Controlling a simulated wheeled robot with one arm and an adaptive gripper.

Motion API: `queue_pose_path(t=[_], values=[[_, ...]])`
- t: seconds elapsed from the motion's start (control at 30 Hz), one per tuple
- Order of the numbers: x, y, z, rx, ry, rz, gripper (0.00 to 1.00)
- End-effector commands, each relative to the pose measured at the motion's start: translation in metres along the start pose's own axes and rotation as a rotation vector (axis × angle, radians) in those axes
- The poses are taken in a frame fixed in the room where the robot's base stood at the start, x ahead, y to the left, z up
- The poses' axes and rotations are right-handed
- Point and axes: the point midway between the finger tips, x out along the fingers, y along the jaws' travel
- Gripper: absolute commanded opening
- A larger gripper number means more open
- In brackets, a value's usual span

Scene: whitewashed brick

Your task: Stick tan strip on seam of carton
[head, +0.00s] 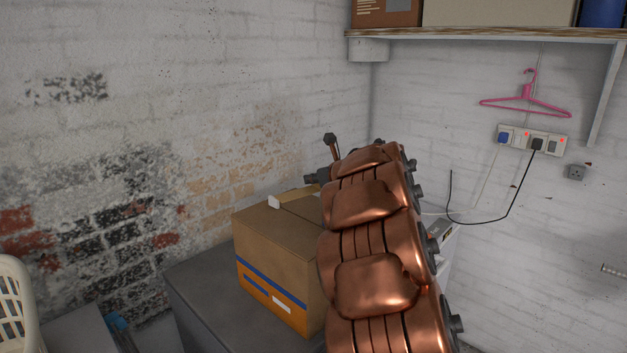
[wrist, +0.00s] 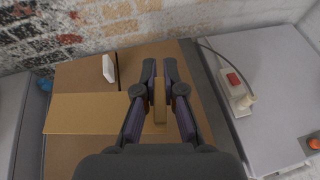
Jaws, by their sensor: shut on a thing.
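The carton (head: 262,228) is a brown box with a blue stripe and an orange lower band, standing on a grey surface. Its top (wrist: 80,75) fills much of the wrist view, with a short dark seam line (wrist: 117,68) beside a white tab (wrist: 108,70). My gripper (wrist: 160,68) is over the right part of the carton top, shut on a narrow tan strip (wrist: 159,102) between its fingers. A paler tan flat piece (wrist: 90,113) extends left from there; I cannot tell whether it joins the held strip. In the head view my copper arm hides most of the gripper.
The grey surface (head: 205,308) has bare room in front of the carton. A device with a red button (wrist: 234,82) and a dark cable lies on the right. White brick walls stand behind. A shelf (head: 480,36) hangs above, with a pink hanger (head: 526,100) and sockets (head: 530,140).

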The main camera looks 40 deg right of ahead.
Motion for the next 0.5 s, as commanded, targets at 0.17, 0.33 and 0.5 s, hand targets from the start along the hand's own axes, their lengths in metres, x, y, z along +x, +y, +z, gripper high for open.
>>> queue_pose_path(t=[0.17, 0.33, 0.5], values=[[0.007, 0.0, -0.017, -0.001, 0.0, 0.0, 0.0], [0.012, 0.0, -0.029, -0.001, 0.0, 0.0, 0.0], [0.017, 0.0, -0.04, 0.0, 0.0, 0.0, 0.0]])
